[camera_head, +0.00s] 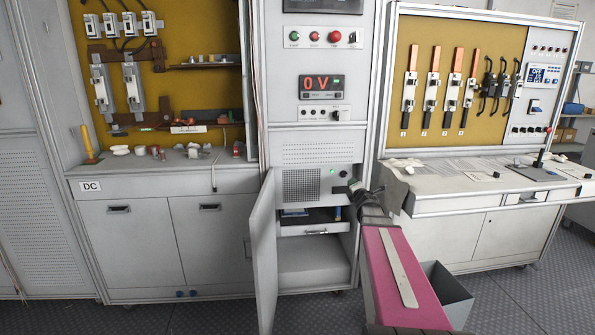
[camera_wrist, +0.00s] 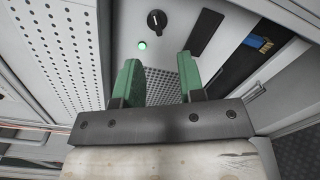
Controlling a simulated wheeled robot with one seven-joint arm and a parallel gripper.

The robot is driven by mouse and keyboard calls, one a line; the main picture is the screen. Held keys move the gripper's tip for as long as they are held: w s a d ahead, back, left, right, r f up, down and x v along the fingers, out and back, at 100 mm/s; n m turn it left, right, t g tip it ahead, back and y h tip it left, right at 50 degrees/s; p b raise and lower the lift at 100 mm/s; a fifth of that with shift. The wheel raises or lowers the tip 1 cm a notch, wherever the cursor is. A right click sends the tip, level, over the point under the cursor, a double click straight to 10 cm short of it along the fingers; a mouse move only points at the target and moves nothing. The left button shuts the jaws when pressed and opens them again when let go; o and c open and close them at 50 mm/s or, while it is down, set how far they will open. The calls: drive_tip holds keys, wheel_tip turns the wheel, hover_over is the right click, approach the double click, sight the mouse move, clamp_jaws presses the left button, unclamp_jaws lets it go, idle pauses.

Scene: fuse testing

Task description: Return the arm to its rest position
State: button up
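My arm (camera_head: 398,275), with a pink cover, reaches in from the lower right of the head view. My gripper (camera_wrist: 160,78) shows two green fingers standing apart in the wrist view, with nothing between them. In the head view the gripper end (camera_head: 357,190) is dark and small in front of the middle cabinet, and its fingers are hard to make out. It faces the cabinet's panel (camera_head: 301,186), which has a grille, a lit green lamp (camera_wrist: 142,45) and a black knob (camera_wrist: 156,20). I cannot tell whether the fingertips touch the panel.
The cabinet door (camera_head: 263,255) stands open left of my arm. A shelf drawer (camera_head: 315,230) lies below the panel. A grey bin (camera_head: 447,290) stands right of my arm. Benches flank the cabinet: the DC bench (camera_head: 165,172) left, the fuse board bench (camera_head: 455,180) right. The display (camera_head: 321,86) reads 0 V.

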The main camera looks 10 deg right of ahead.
drive_tip(key=s+a+f+m+g+h, duration=0.2)
drive_tip(key=s+a+f+m+g, duration=0.25)
drive_tip(key=s+f+m, duration=0.3)
drive_tip(key=s+a+f+m+g+h, duration=0.1)
drive_tip(key=s+a+f+m+g, duration=0.2)
drive_tip(key=s+f+m+g, duration=0.45)
drive_tip(key=s+a+f+m+g+y, duration=0.1)
drive_tip(key=s+a+f+m+g, duration=0.1)
drive_tip(key=s, duration=0.5)
drive_tip(key=s+a+f+m+g+y, duration=0.2)
drive_tip(key=s+a+f+m+g, duration=0.1)
drive_tip(key=s+a+m, duration=0.3)
drive_tip(key=s+a+f, duration=0.1)
drive_tip(key=s+a, duration=0.1)
drive_tip(key=a, duration=0.1)
drive_tip(key=shift+s+a+f+g+y, duration=0.15)
drive_tip(key=shift+a+g+y, duration=0.1)
drive_tip(key=shift+g+y, duration=0.05)
